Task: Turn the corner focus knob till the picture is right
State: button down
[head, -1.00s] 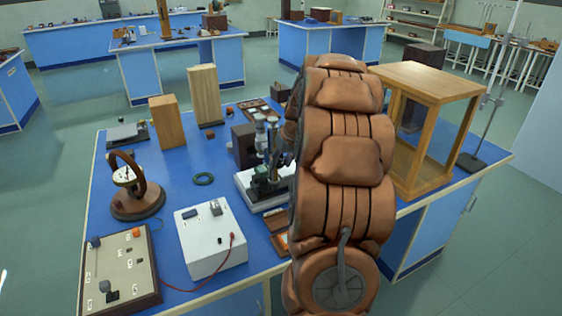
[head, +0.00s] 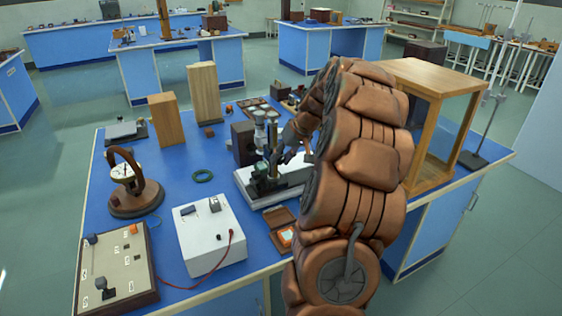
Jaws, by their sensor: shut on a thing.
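The microscope-like instrument (head: 262,170) stands on a long white base (head: 296,180) in the middle of the blue bench, with an upright dark body and pale tops. My gripper (head: 281,156) is at its right side, reached over from the right by my brown arm. The gripper is small in view and appears shut on a focus knob on that side. The knob itself is hidden by the fingers. No picture or screen showing focus can be made out.
A white box with a red lead (head: 210,240), a control panel (head: 115,265) and a dial instrument (head: 133,185) stand at left. A small open case (head: 281,225) lies in front of the base. A wooden frame cabinet (head: 430,85) stands at right.

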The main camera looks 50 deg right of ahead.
jog(key=y, duration=0.1)
jog(key=y+b, duration=0.1)
jog(key=t+b, duration=0.1)
jog(key=shift+d+f+m+y, duration=0.25)
jog(key=shift+f+m+y, duration=0.05)
jog(key=shift+f+y, duration=0.1)
jog(key=y, duration=0.1)
jog(key=t+y+b, duration=0.1)
jog(key=y, duration=0.1)
jog(key=shift+s+d+m, duration=0.1)
jog(key=shift+d+m, duration=0.1)
jog(key=shift+m, duration=0.2)
jog(key=t+y, duration=0.1)
jog(key=m+t+y+p, duration=0.1)
jog(key=y, duration=0.1)
jog(key=shift+s+d+f+t+y, duration=0.1)
jog(key=shift+s+f+t+y, duration=0.1)
jog(key=shift+t+y, duration=0.15)
jog(key=shift+f+m+t+y+p, duration=0.1)
jog(key=shift+m+t+y+p, duration=0.45)
jog(key=shift+y+p, duration=0.15)
jog(key=shift+w, duration=0.1)
jog(key=c, duration=0.8)
grip_release()
jog(key=shift+o, duration=0.2)
